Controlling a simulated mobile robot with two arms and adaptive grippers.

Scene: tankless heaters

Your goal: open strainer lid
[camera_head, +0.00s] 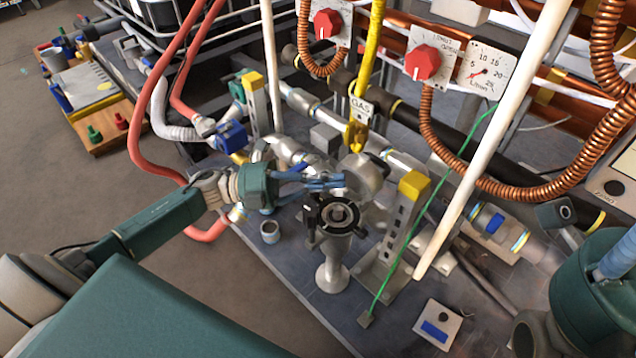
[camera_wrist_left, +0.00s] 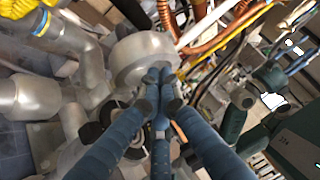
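The strainer appears to be the silver metal body with a round, cap-like end (camera_head: 366,172) in the middle of the pipework. That round face shows in the left wrist view (camera_wrist_left: 142,55) just beyond my fingertips. I cannot tell for sure which part is its lid. My left gripper (camera_head: 335,183) reaches in from the left, its blue fingers close together in front of the round part. In the left wrist view the fingertips (camera_wrist_left: 157,80) converge, with nothing clearly held between them. Whether they touch the metal is unclear. My right gripper (camera_head: 622,258) is cut off at the right edge.
A black ring-shaped fitting (camera_head: 338,214) sits on a metal stand just below the fingers. A grey post with a yellow top (camera_head: 411,190) stands to the right. A white pole (camera_head: 497,135) and green wire cross nearby. Red hoses (camera_head: 153,110) hang at left.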

